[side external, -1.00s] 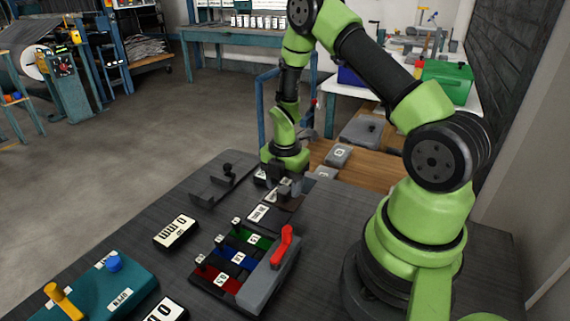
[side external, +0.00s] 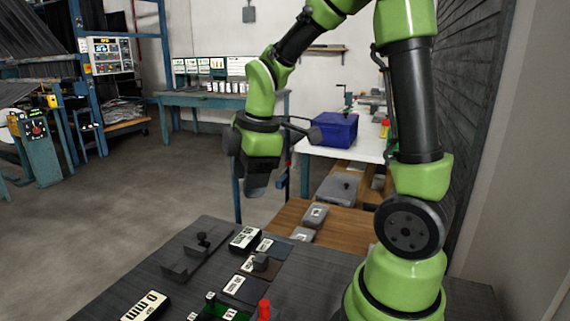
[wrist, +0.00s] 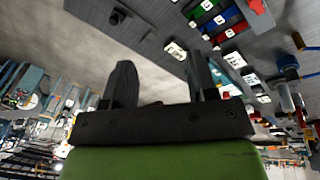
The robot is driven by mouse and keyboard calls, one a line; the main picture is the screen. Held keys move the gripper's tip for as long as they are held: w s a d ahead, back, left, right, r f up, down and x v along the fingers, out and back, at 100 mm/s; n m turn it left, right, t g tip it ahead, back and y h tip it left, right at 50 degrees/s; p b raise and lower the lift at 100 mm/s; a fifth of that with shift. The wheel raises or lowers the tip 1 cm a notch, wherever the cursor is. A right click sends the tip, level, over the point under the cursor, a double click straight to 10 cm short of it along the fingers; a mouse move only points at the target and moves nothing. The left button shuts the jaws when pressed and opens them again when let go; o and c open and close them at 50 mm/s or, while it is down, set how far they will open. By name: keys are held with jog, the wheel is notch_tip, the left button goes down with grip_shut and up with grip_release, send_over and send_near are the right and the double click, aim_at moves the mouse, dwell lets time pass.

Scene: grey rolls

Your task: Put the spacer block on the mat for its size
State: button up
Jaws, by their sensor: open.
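A small grey-brown spacer block (side external: 261,261) sits on the brown middle mat (side external: 274,271) in the side view. A blue-grey mat (side external: 279,247) lies behind it and a dark mat with a white label (side external: 245,290) lies in front. The labels are too small to read surely. My gripper (side external: 257,188) is raised well above the table, apart from the block. In the wrist view my gripper (wrist: 164,80) has its two dark fingers spread, with nothing between them.
A dark rack (side external: 187,258) stands left of the mats, near a white-labelled block (side external: 245,238). A tray with a red handle (side external: 265,309) is at the front. Grey blocks (side external: 315,215) lie on the wooden bench behind.

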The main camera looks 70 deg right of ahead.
jog(key=s+a+r+m+t+y, duration=0.2)
jog(key=s+a+r+m+t, duration=0.2)
jog(key=s+a+r+m, duration=0.4)
jog(key=s+a+m, duration=0.1)
jog(key=s+m, duration=0.2)
jog(key=m, duration=0.3)
jog(key=shift+t, duration=0.3)
jog(key=shift+s, duration=0.1)
